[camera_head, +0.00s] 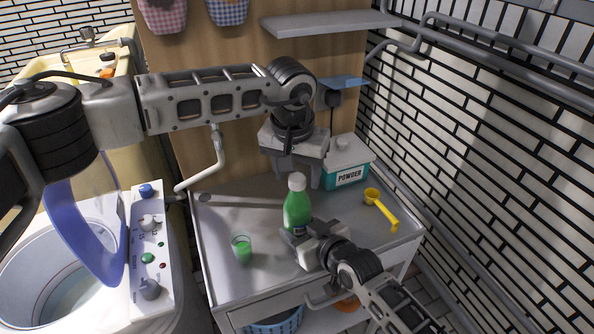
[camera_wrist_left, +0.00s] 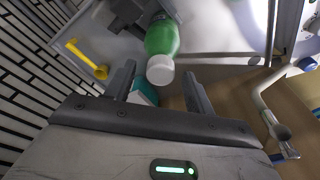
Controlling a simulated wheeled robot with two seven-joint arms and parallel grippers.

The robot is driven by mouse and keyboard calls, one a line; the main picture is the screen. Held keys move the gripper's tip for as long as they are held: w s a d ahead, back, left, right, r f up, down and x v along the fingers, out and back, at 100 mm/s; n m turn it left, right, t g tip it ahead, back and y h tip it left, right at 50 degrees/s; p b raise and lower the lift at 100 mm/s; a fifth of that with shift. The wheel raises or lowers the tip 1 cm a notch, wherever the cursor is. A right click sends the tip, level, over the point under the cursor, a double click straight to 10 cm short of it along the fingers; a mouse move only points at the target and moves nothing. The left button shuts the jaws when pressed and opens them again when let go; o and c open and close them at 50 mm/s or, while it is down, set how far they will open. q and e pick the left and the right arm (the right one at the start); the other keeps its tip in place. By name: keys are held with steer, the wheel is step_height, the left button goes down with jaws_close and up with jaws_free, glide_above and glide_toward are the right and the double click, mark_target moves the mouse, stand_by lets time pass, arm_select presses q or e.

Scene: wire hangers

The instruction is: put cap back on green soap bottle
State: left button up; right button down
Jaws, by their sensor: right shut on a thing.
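The green soap bottle (camera_head: 297,212) stands upright on the grey cart top (camera_head: 225,205) in the head view. The white cap (camera_head: 297,181) sits at its top; it also shows in the left wrist view (camera_wrist_left: 160,69). Whether it is fully seated I cannot tell. My left gripper (camera_head: 297,178) is open, pointing down at the cap from behind. In the left wrist view, its fingers (camera_wrist_left: 158,85) are spread on either side of the cap, with gaps. My right gripper (camera_head: 297,236) is shut on the bottle's lower body and partly hides it.
A teal and white powder box (camera_head: 346,177) stands behind right of the bottle. A yellow scoop (camera_head: 381,209) lies to the right. A small cup of green liquid (camera_head: 242,249) stands front left. A washing machine (camera_head: 150,245) is at the left, and a tiled wall (camera_head: 500,170) at the right.

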arm_select(q)
steer(key=shift+r, duration=2.3)
steer(key=shift+c, duration=0.3)
